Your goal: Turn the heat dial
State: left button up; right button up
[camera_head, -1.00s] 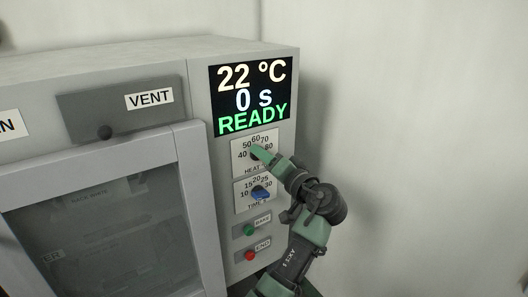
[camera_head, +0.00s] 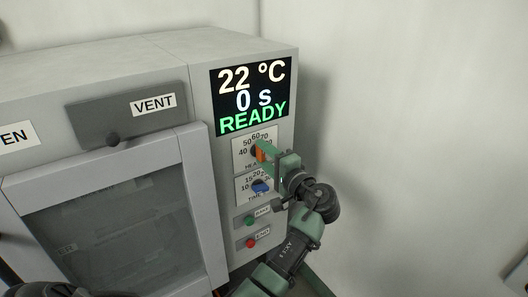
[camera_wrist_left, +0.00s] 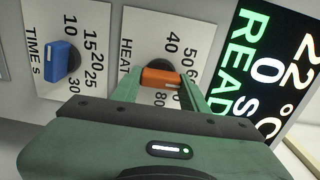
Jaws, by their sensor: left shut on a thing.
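The orange heat dial (camera_head: 261,152) sits on a white plate marked HEAT, with numbers from 40 upward around it. In the left wrist view the dial (camera_wrist_left: 161,77) is a short orange bar between my two green fingers. My left gripper (camera_head: 265,154) reaches in from the lower right and is shut on the dial; it also shows in the left wrist view (camera_wrist_left: 160,85). The fingers hide part of the scale, so the exact setting cannot be read. The display (camera_head: 251,97) reads 22 °C, 0 s, READY. My right gripper is not in view.
The blue time dial (camera_head: 260,187) is just below the heat dial. A green button (camera_head: 249,220) and a red button (camera_head: 250,243) are lower on the panel. A VENT slider (camera_head: 113,139) and a glazed door (camera_head: 110,225) are to the left. Free room lies right of the oven.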

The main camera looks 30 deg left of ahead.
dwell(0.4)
pick_arm(q)
jog(key=o, duration=1.4)
jog(key=shift+w, duration=0.1)
jog(key=shift+d, duration=0.1)
jog(key=b+v, duration=0.2)
jog(key=v, duration=0.5)
jog(key=shift+s+d+b, duration=0.2)
jog(key=shift+d+b, duration=0.1)
jog(key=shift+b, duration=0.05)
